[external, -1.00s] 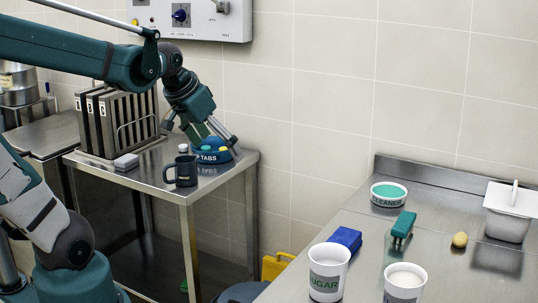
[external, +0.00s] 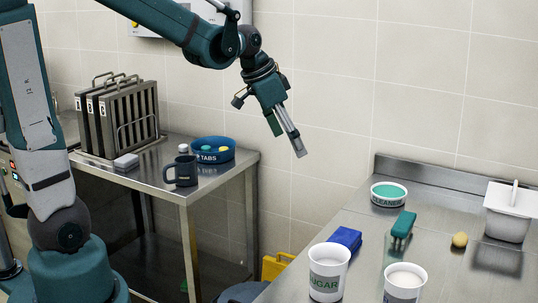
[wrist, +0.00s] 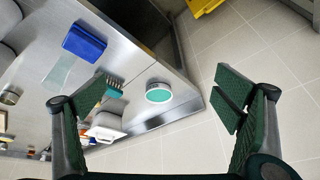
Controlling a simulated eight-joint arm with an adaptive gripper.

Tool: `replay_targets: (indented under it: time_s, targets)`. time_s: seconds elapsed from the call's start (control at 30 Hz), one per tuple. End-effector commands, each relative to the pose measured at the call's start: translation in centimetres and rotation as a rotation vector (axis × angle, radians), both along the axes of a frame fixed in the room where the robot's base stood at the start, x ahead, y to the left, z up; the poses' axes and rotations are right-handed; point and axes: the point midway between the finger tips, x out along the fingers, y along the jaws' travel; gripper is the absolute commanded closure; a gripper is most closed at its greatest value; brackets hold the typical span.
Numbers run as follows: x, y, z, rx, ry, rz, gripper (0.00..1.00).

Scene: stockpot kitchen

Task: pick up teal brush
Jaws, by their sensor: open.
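The teal brush (external: 403,227) lies on the right steel table in the external view, between the blue block and the yellow lump. In the wrist view the brush (wrist: 114,86) shows its bristles just beyond my left finger, which hides part of it. My gripper (external: 287,138) is open and empty, in the air between the two tables, left of the brush and above it. Both fingers of my gripper (wrist: 162,95) show spread apart in the wrist view.
Around the brush are a blue block (external: 346,238), a cleaner bowl (external: 389,195), a yellow lump (external: 460,240), a sugar cup (external: 328,273), another white cup (external: 404,284) and a white-lidded container (external: 507,222). A blue tabs bowl (external: 213,155) and dark mug (external: 181,172) stand on the left table.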

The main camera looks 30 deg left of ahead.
Motion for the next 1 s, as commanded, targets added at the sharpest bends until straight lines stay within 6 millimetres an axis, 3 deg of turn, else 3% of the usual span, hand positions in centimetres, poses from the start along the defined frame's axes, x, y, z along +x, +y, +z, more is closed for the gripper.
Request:
replay_targets:
  time_s: [0.43,1.0]
  targets:
    - [3.7,-8.6,-1.8,0.015,0.028,-0.23,0.1]
    - [6.1,-20.1,-6.5,0.024,0.054,-0.531,0.1]
